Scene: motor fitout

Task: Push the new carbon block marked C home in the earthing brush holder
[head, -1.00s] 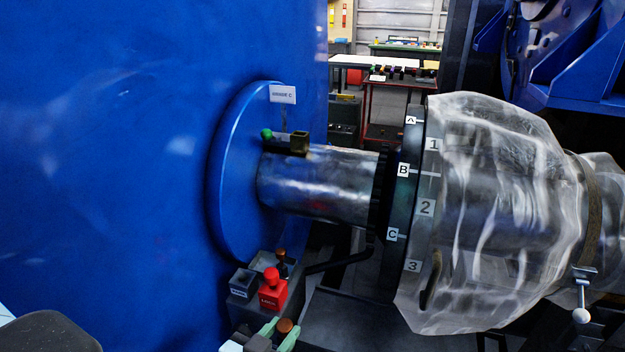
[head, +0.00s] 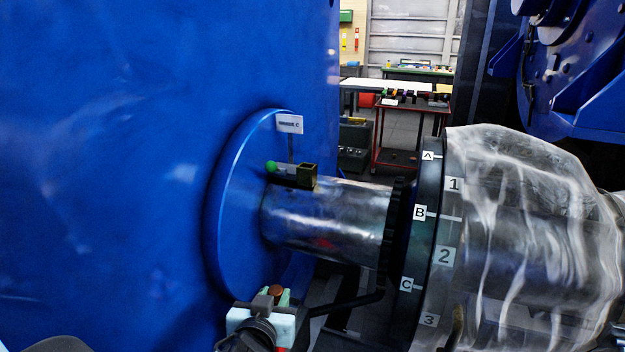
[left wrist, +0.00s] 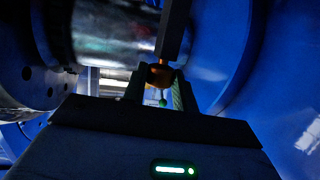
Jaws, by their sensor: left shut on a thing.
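A tag reading GRADE C (head: 290,123) stands behind. My left gripper (head: 275,296) is below and left of the shaft, shut on a small piece with a brown rounded top (head: 276,289). In the left wrist view the brown piece (left wrist: 160,75) is between the fingers. A C mark on it cannot be made out. The holder's inside is too small to read. My right gripper is not in view.
A large blue housing (head: 130,150) with a round flange (head: 238,210) fills the left. A dark ring marked A, B, C (head: 418,250) and a film-wrapped coupling (head: 540,235) stand to the right. A dark bar (head: 350,303) runs below the shaft.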

